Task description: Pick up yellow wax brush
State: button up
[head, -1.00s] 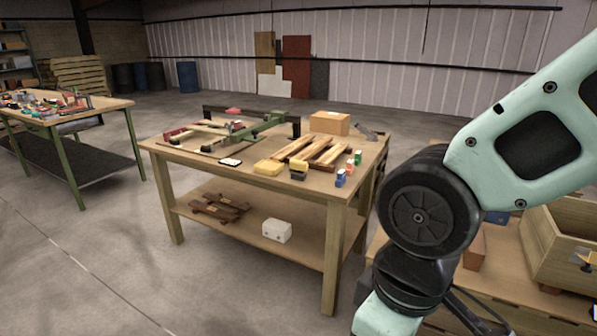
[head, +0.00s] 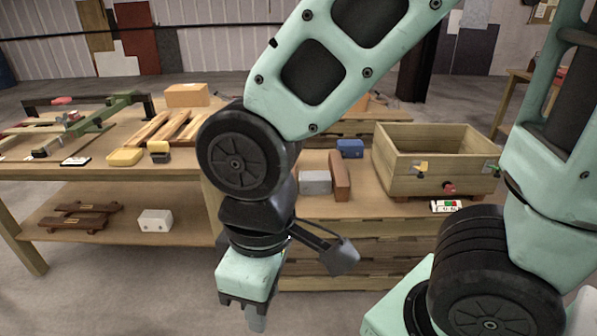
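A small block with a yellow top and a dark lower part (head: 159,151), which looks like the yellow wax brush, sits at the right part of the left workbench. A plain yellow block (head: 125,156) lies just left of it. My gripper (head: 256,318) points down at the lower middle of the head view, in front of the benches and well to the right of the yellow pieces. It touches nothing that I can see. Its fingers are seen edge-on, so their opening does not show.
The left workbench (head: 60,175) also holds wooden strips (head: 165,128), a cardboard box (head: 187,95) and a green clamp tool (head: 103,117). A right bench carries a wooden crate (head: 440,180), a grey block (head: 315,182), a brown block (head: 340,175) and a blue box (head: 350,148).

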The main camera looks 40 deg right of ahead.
aim_at(159, 150)
jog(key=i+j, duration=0.3)
jog(key=i, duration=0.25)
jog(key=i+j, duration=0.3)
jog(key=i, duration=0.25)
jog(key=i+j+z, duration=0.1)
jog(key=i+j, duration=0.2)
jog(key=i, duration=0.25)
jog(key=i+j, duration=0.35)
jog(key=i, duration=0.2)
